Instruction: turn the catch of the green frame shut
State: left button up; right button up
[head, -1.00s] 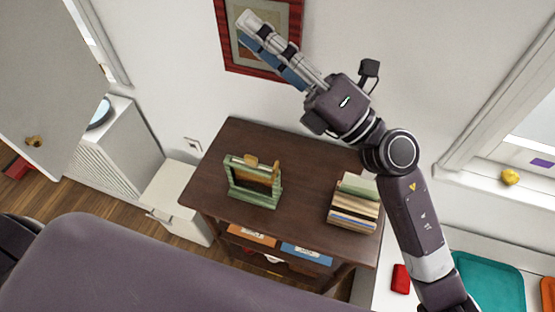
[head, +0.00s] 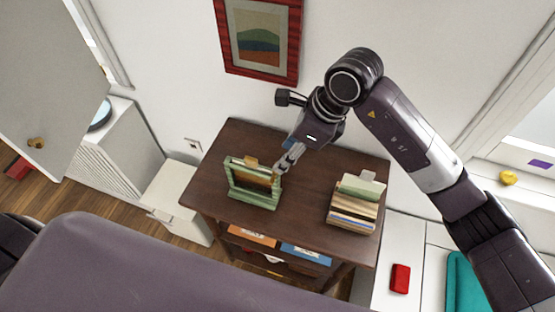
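The green frame (head: 256,201) stands upright on the dark brown table, with a brown panel (head: 250,174) inside it. A small tan tab (head: 251,162) shows on its top edge; I cannot tell for sure whether it is the catch. My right gripper (head: 279,170) points down and left, its fingertips at the frame's upper right corner. They hide that corner, and I cannot tell whether they touch it. The fingers are seen nearly end-on, so their opening is unclear. My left gripper is not in view.
A stack of books (head: 353,211) stands on the table (head: 300,205), right of the frame, with bare tabletop between. A red picture frame (head: 259,77) hangs on the wall behind. A white cabinet (head: 178,202) stands left of the table.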

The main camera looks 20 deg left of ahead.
aim_at(274, 173)
jog(key=shift+p+x, duration=0.8)
jog(key=shift+x, duration=2)
grip_shut()
